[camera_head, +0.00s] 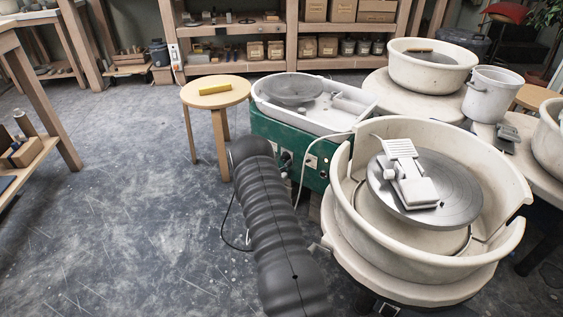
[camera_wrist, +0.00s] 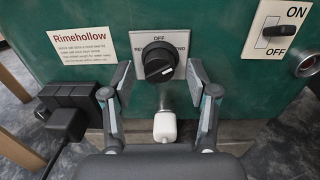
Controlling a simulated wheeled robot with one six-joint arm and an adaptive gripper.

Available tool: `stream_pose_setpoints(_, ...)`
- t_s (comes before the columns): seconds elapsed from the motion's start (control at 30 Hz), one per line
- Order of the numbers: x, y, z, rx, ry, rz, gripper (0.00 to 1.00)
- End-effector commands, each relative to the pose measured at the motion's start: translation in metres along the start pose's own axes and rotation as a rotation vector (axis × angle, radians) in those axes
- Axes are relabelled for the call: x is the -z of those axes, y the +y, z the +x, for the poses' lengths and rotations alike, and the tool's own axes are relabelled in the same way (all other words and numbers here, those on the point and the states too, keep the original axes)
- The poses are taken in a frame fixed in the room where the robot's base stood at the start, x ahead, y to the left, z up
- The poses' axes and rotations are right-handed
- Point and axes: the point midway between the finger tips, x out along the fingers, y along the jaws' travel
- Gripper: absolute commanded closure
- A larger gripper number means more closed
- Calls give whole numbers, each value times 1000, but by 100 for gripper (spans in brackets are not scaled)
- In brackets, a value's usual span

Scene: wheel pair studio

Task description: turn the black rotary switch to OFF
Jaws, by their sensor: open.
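The black rotary switch (camera_wrist: 158,62) sits on a grey plate on a green panel in the wrist view. The plate reads OFF above the knob; the side lettering is partly covered. A short white mark on the knob sits at its lower right, away from OFF. My gripper (camera_wrist: 160,75) is open, one finger on each side of the knob, with gaps visible in the picture. Contact and depth are hard to judge. In the head view the green wheel housing (camera_head: 262,130) shows beyond my arm; my gripper is not discernible there.
Right of the knob is an ON/OFF toggle plate (camera_wrist: 280,32). A black plug (camera_wrist: 68,124) sits lower left, and a white connector (camera_wrist: 165,126) below the knob. A stool (camera_head: 215,92) stands left of the housing; a large cream basin (camera_head: 350,215) stands close right of my arm.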

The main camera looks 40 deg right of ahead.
Motion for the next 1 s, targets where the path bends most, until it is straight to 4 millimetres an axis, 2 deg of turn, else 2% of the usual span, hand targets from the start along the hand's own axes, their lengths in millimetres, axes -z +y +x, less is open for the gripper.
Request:
stream_pose_setpoints(0.37,0,0,5,-1,1,0,41)
stream_pose_setpoints(0.6,0,0,5,-1,0,0,100)
stream_pose_setpoints(1.0,1,0,5,-1,3,-58,100)
